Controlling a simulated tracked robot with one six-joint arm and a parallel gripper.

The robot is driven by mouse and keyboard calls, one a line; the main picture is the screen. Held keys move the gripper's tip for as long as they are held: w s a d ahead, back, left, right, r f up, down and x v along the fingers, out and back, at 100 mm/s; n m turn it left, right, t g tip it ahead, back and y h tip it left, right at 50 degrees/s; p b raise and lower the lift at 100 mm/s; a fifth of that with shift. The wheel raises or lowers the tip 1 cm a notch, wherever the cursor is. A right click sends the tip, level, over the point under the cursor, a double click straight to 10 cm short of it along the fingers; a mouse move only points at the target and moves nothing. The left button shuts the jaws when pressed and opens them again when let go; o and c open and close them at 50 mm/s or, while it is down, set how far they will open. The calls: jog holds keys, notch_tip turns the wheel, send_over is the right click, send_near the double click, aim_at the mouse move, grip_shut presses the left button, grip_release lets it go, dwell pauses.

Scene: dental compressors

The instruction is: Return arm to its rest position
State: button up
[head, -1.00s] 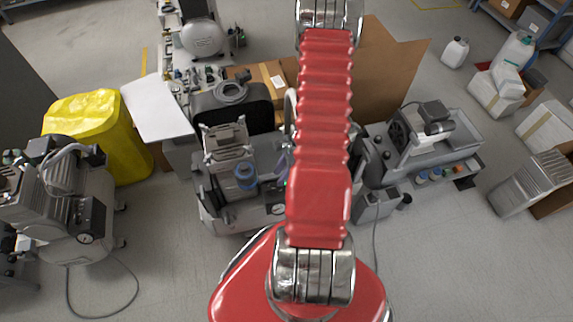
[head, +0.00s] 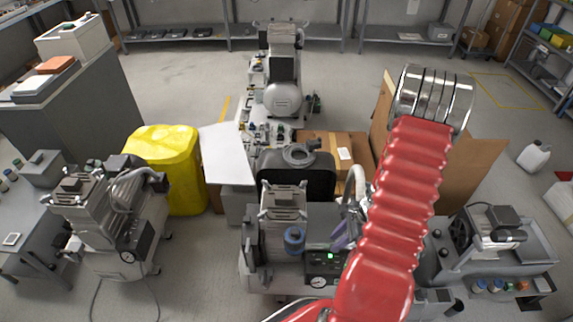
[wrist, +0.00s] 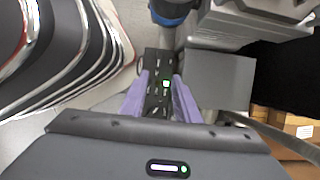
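My red arm crosses the right half of the head view, leaning right at its upper end. My gripper shows in the wrist view (wrist: 161,78) with two purple fingers apart and nothing visible between them but the background. Past the fingertips is a dark control panel (wrist: 160,90) with a green light. In the head view, a bit of purple, likely my gripper (head: 341,238), shows beside the arm, next to the compressor (head: 287,215) with the blue-topped part. The arm hides part of that area.
A yellow bin (head: 165,165) and another compressor (head: 108,215) stand to the left. A compressor unit (head: 490,240) stands to the right of the arm. Cardboard boxes (head: 335,148) lie behind. Open floor (head: 340,75) extends toward the back shelves.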

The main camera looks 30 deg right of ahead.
jog(key=a+r+n+t+h, duration=0.1)
jog(key=a+r+n, duration=0.7)
jog(key=r, duration=0.5)
jog(key=s+a+r+n+t+h, duration=0.1)
jog(key=a+r+n, duration=0.7)
jog(key=a+r, duration=0.3)
jog(key=a+r+n+h, duration=0.1)
jog(key=a+r+n, duration=0.8)
jog(key=r, duration=0.8)
jog(key=shift+s+a+t+h, duration=0.35)
jog(key=shift+s+t+h, duration=0.05)
